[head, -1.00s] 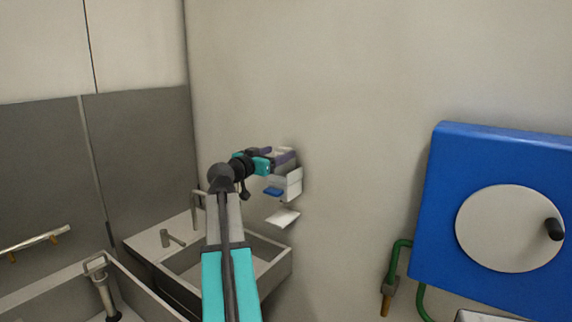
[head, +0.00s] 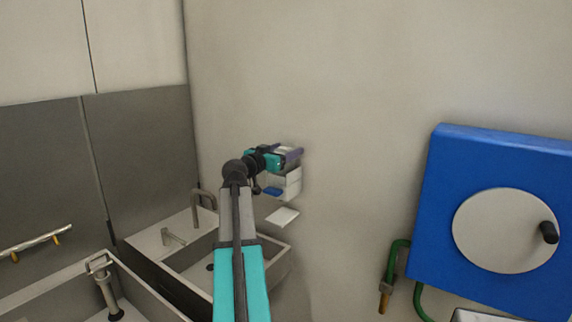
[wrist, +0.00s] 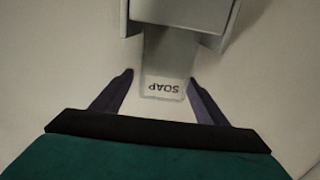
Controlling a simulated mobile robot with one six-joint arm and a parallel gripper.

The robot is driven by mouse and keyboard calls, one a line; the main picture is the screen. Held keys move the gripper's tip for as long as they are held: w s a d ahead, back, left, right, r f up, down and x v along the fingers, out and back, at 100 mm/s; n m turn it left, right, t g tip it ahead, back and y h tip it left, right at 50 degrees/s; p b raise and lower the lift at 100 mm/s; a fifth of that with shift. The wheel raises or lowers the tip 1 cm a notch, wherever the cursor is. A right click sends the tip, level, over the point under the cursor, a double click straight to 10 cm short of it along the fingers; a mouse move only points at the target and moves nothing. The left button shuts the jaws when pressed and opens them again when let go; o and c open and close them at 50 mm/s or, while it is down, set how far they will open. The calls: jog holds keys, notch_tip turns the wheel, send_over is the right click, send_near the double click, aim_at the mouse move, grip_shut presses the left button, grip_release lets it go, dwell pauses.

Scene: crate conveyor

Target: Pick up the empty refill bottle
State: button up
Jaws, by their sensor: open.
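The refill bottle (wrist: 168,55) is a pale, translucent block with a label reading SOAP, upside down in the wrist view. It sits in a white wall dispenser (head: 293,184) with a blue lever at its front. My gripper (wrist: 160,78) is open, its two dark purple fingers on either side of the bottle's labelled end. A gap shows between the bottle and each finger. In the head view my gripper (head: 290,153) is at the top of the dispenser and mostly hides the bottle. I cannot tell the fill level.
A white drip tray (head: 282,217) sticks out from the wall below the dispenser. A steel sink (head: 278,262) with a tap is beneath my arm, another basin at lower left. A large blue wall box (head: 435,200) with a round disc is at right. The wall between is bare.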

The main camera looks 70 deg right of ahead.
jog(key=shift+c, duration=0.2)
jog(key=c, duration=1.4)
jog(key=shift+r, duration=0.1)
jog(key=shift+a+r+b, duration=0.2)
jog(key=shift+r+b, duration=0.15)
jog(key=shift+b, duration=0.15)
jog(key=shift+r+b, duration=0.8)
jog(key=shift+r, duration=2.3)
jog(key=b+v, duration=0.4)
jog(key=v, duration=1.5)
jog(key=shift+w+a, duration=0.1)
jog(key=shift+a, duration=0.2)
